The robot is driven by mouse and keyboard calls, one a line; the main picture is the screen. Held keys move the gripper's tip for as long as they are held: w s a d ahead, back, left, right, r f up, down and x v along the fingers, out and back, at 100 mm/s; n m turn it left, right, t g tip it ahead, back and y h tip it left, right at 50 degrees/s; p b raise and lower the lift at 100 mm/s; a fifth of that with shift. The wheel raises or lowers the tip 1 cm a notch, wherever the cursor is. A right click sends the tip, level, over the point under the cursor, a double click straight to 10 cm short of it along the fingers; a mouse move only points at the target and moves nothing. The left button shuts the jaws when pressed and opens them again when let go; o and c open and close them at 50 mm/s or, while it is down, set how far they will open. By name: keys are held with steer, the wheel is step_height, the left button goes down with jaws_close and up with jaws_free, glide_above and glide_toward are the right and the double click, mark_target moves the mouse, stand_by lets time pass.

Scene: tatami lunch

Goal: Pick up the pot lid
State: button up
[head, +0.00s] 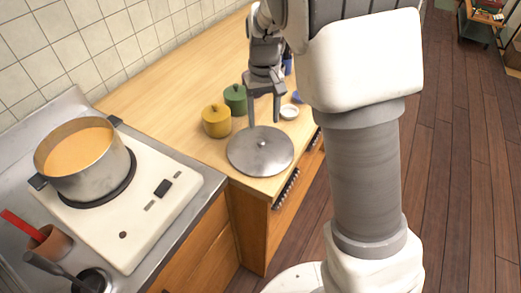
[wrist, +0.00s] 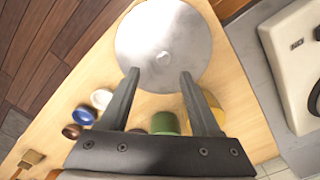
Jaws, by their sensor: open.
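The pot lid (head: 260,151) is a round grey metal disc with a small knob in its middle. It lies flat on the wooden counter near the front edge. It also shows in the wrist view (wrist: 163,40), ahead of my fingertips, with its knob beyond them. My gripper (head: 264,110) is open and empty, above the counter at the far side of the lid. In the wrist view its two fingers (wrist: 160,75) are spread wide, with their tips overlapping the near part of the lid. I cannot tell the exact height of the tips above it.
A yellow canister (head: 216,121) and a green canister (head: 235,99) stand close left of my gripper. A small white dish (head: 289,112) lies to its right. A pot (head: 88,165) of orange soup stands on the stove (head: 140,215) at left. The counter's back stretch is clear.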

mark_target(261, 141)
step_height(261, 141, down, 3)
steer(key=shift+w+a+f+b, duration=0.1)
steer(key=shift+a+f+b, duration=0.1)
steer(key=shift+f, duration=0.7)
steer(key=shift+a+f+b, duration=0.1)
steer(key=shift+f+b, duration=0.05)
steer(key=shift+f, duration=0.7)
steer(key=shift+w+a+f+b, duration=0.1)
steer(key=shift+f+b, duration=0.1)
steer(key=shift+f, duration=0.7)
jaws_close()
